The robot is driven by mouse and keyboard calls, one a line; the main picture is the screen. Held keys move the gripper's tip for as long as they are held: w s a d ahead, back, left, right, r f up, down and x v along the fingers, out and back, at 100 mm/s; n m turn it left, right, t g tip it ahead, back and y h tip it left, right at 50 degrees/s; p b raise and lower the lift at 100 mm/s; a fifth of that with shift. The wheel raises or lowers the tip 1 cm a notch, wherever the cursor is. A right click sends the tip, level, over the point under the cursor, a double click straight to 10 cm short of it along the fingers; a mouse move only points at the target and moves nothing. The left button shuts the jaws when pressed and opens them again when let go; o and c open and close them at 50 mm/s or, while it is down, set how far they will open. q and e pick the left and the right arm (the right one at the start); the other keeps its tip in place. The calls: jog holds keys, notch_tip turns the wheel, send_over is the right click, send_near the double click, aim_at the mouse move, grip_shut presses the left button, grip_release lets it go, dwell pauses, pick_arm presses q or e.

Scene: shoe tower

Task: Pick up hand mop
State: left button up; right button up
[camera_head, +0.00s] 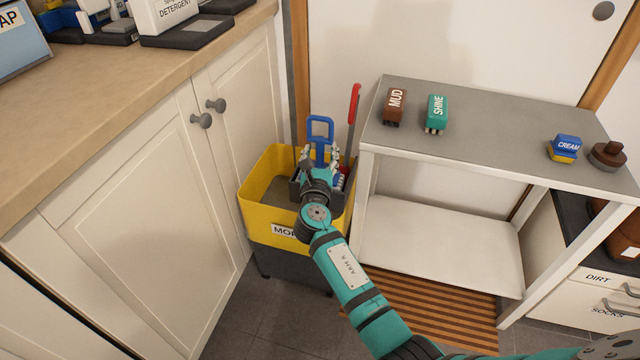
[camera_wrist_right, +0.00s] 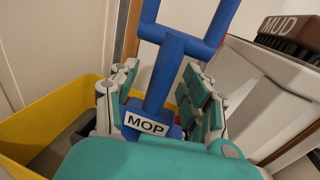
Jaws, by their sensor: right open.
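The hand mop has a blue handle with a loop (camera_head: 320,122) and stands upright in the yellow bucket (camera_head: 262,172). In the right wrist view the blue handle (camera_wrist_right: 166,72) rises between the fingers, with a white MOP label at its base. My right gripper (camera_head: 319,160) is at the bucket, around the lower handle. It is open, with one finger on each side of the stem; gaps show beside the stem in the right wrist view (camera_wrist_right: 163,88). The mop's lower part is hidden by my gripper and arm. My left gripper is not in view.
A red-handled tool (camera_head: 353,104) stands at the bucket's right side. A grey-topped shelf (camera_head: 490,130) to the right carries a brown MUD brush (camera_head: 395,106) and a green SHINE brush (camera_head: 436,112). White cabinets (camera_head: 150,200) stand close on the left.

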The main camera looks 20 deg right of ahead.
grip_shut()
dwell(0.3)
dwell(0.5)
